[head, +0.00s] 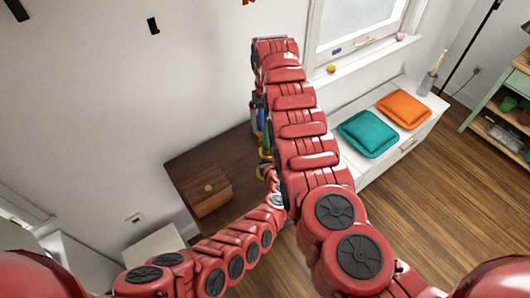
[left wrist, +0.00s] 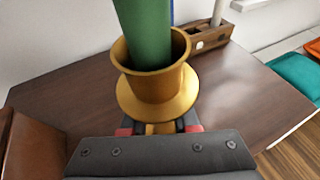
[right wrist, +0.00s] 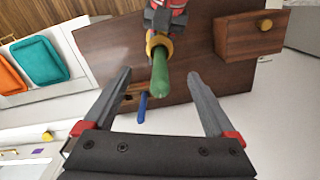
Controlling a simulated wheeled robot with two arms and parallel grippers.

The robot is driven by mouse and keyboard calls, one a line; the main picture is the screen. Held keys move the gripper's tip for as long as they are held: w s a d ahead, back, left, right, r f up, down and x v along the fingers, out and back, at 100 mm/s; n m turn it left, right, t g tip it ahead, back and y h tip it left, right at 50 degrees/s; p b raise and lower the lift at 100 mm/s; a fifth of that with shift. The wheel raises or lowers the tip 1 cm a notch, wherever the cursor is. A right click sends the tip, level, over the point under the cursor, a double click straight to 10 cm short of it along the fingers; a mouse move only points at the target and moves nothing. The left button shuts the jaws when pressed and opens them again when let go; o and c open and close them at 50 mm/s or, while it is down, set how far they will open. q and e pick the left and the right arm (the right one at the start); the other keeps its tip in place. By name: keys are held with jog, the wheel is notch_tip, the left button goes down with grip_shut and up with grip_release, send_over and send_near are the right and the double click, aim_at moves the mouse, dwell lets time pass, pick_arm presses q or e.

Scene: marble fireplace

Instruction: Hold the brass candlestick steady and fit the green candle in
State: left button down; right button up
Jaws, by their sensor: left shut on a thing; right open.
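The brass candlestick (left wrist: 158,92) stands upright on the brown table, its flared cup and wide collar clear in the left wrist view. The green candle (left wrist: 147,40) has its lower end inside the cup; the rim hides how deep it sits. In the right wrist view the candle (right wrist: 160,75) rises from the candlestick (right wrist: 158,41). My left gripper (left wrist: 160,128) is shut on the candlestick below the collar. My right gripper (right wrist: 160,76) is open, its fingers on either side of the candle with gaps, not touching it. In the head view my right arm largely hides both objects.
A wooden rack (left wrist: 215,36) holds a pale candle (left wrist: 218,12) behind the candlestick. A blue candle (right wrist: 142,108) stands close behind the green one. A brown wooden box with a knob (head: 211,197) sits on the table (head: 185,167). A white bench with teal (head: 368,133) and orange cushions stands right.

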pick_arm(q)
jog(key=c, duration=0.6)
grip_release()
jog(key=shift+s, duration=0.1)
jog(key=shift+s+d, duration=0.25)
jog(key=shift+s, duration=0.2)
jog(key=v, duration=1.1)
jog(key=shift+a+r, duration=0.1)
jog(key=shift+r, duration=0.05)
